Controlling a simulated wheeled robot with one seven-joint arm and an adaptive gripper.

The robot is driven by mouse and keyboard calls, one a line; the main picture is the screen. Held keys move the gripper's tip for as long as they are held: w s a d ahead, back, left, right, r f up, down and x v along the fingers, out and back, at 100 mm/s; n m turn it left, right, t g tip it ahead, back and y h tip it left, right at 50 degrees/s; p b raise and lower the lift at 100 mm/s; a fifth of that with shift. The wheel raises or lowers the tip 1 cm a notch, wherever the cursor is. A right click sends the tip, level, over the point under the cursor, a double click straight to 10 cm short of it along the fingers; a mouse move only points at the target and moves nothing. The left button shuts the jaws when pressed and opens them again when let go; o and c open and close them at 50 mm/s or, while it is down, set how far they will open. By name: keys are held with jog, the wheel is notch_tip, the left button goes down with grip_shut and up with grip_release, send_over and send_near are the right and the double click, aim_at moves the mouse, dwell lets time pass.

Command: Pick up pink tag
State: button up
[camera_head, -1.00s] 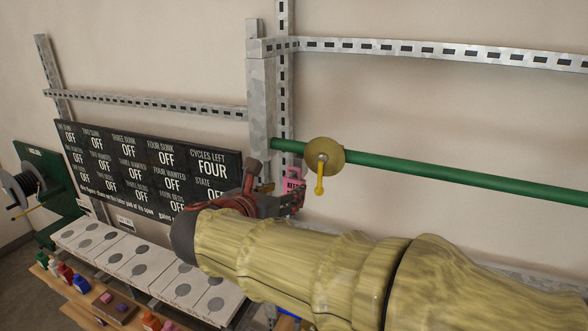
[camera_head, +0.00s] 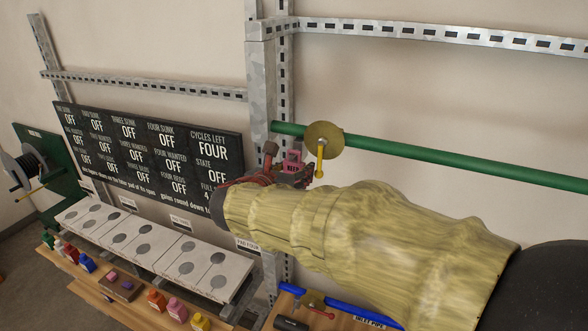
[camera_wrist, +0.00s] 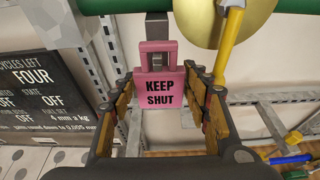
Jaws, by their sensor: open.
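The pink tag (camera_wrist: 160,88), marked KEEP SHUT, hangs from a grey metal piece under the green pipe in the wrist view. In the head view the pink tag (camera_head: 292,160) shows partly, just left of the yellow handle and behind my gripper (camera_head: 290,177). In the wrist view my gripper (camera_wrist: 162,108) is open, with one finger on each side of the tag. The tag appears centred between the fingers; I cannot tell whether they touch it.
A brass disc (camera_head: 324,140) with a yellow handle (camera_head: 320,160) sits on the green pipe (camera_head: 440,160), close to the right finger. A black board (camera_head: 140,150) stands left. White pads (camera_head: 150,248) and a shelf with several small coloured bottles (camera_head: 157,299) lie below.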

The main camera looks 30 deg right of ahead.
jog(key=shift+c, duration=0.8)
jog(key=c, duration=0.3)
jog(key=shift+c, duration=0.2)
